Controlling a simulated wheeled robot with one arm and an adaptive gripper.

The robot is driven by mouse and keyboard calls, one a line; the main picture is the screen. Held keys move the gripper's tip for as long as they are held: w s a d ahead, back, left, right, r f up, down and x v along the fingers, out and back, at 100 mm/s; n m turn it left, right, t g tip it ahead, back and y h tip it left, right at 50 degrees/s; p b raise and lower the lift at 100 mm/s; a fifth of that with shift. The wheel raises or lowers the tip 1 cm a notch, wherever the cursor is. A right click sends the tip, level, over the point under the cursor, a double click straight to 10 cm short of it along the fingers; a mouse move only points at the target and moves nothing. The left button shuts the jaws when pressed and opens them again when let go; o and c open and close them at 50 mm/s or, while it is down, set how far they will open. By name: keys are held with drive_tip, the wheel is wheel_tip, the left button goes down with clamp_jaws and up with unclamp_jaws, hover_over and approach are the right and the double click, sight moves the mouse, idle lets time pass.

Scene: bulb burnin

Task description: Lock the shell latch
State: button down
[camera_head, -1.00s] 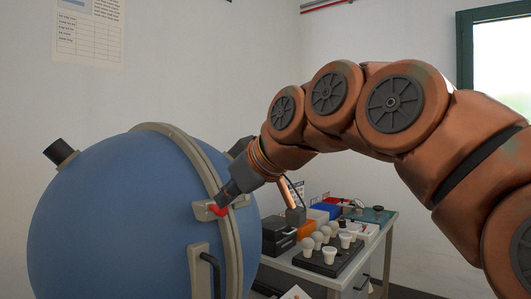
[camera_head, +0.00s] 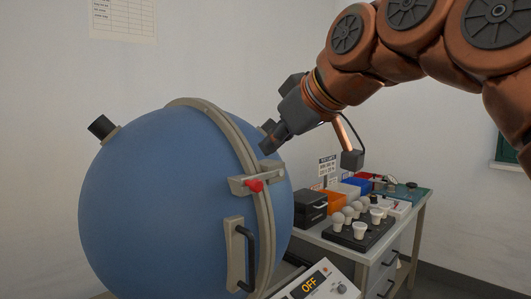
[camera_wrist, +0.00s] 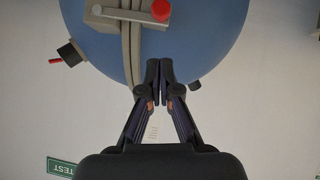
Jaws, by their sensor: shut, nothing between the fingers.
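The blue spherical shell (camera_head: 150,215) stands at the left, its two halves meeting at a beige rim band (camera_head: 262,225). The shell latch (camera_head: 245,183) is a beige bar lying across the band, with a red knob (camera_head: 254,185). The latch shows at the top of the wrist view, with its red knob (camera_wrist: 161,10) on the right part of the bar. My gripper (camera_head: 268,148) is shut and empty, just above the latch and apart from it. In the wrist view its fingertips (camera_wrist: 159,65) are together in front of the blue shell. A dark handle (camera_head: 245,257) sits below the latch.
A bench at the right holds a black tray (camera_head: 352,238) of bulbs, a black case (camera_head: 310,207) and coloured bins (camera_head: 345,191). A control box with an "OFF" display (camera_head: 310,284) stands in front.

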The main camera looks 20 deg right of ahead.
drive_tip(key=v, duration=0.6)
drive_tip(key=shift+s+d, duration=0.2)
drive_tip(key=shift+r, duration=0.15)
idle(0.5)
drive_tip(key=s+a+f+m+g+h, duration=0.1)
drive_tip(key=a+f+g, duration=0.15)
drive_tip(key=f, duration=1.05)
drive_tip(key=s+a+f+m+g+h, duration=0.15)
drive_tip(key=f+g, duration=0.25)
drive_tip(key=f, duration=1)
drive_tip(key=s+d+f+m+g, duration=0.1)
drive_tip(key=s+f+m+g, duration=0.15)
drive_tip(key=s+f, duration=0.8)
drive_tip(key=s+d+f+m+g, duration=0.15)
drive_tip(key=s+f+g, duration=0.25)
drive_tip(key=s+f, duration=0.65)
drive_tip(key=w+r+t+p, duration=0.1)
drive_tip(key=w+r+p, duration=0.3)
drive_tip(key=r+p, duration=0.9)
drive_tip(key=shift+a+h+p, duration=0.2)
drive_tip(key=shift+h+p, duration=0.25)
drive_tip(key=shift+p, duration=0.15)
